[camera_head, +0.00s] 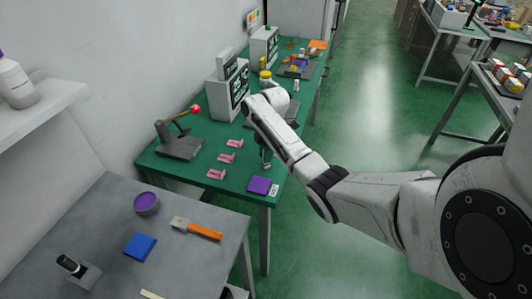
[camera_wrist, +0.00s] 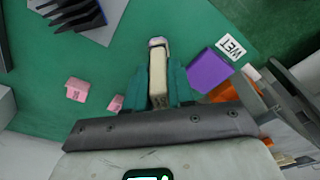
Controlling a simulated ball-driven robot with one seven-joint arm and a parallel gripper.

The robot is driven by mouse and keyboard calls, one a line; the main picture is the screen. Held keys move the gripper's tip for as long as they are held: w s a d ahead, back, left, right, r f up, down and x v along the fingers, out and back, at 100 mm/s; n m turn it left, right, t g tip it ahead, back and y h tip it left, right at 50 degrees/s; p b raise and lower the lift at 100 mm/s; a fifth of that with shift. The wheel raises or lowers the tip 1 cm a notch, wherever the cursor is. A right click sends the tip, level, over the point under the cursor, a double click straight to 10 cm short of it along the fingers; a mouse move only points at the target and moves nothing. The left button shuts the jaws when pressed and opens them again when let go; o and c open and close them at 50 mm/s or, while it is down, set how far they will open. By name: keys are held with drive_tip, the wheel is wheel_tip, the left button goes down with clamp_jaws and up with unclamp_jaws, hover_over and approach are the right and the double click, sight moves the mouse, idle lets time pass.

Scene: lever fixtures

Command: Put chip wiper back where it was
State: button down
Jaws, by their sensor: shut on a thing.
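In the head view my gripper (camera_head: 266,154) points down over the near right part of the green table (camera_head: 198,138). There the held bar is too small to make out. A purple block (camera_head: 259,185) lies just in front of the gripper. It also shows right of the fingers in the wrist view (camera_wrist: 209,70).
Several pink brackets (camera_head: 226,157) stand left of the gripper. A "WET" card (camera_head: 274,190) lies beside the purple block. A lamp-like lever fixture (camera_head: 179,145) and boxy machines (camera_head: 231,92) stand further back. The grey table (camera_head: 190,258) in front holds an orange-handled tool (camera_head: 196,229).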

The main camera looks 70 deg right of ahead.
drive_tip(key=c, duration=1)
unclamp_jaws()
drive_tip(key=r, duration=0.4)
drive_tip(key=r+p, duration=0.1)
drive_tip(key=r, duration=0.3)
drive_tip(key=s+d+r, duration=0.1)
drive_tip(key=r, duration=0.3)
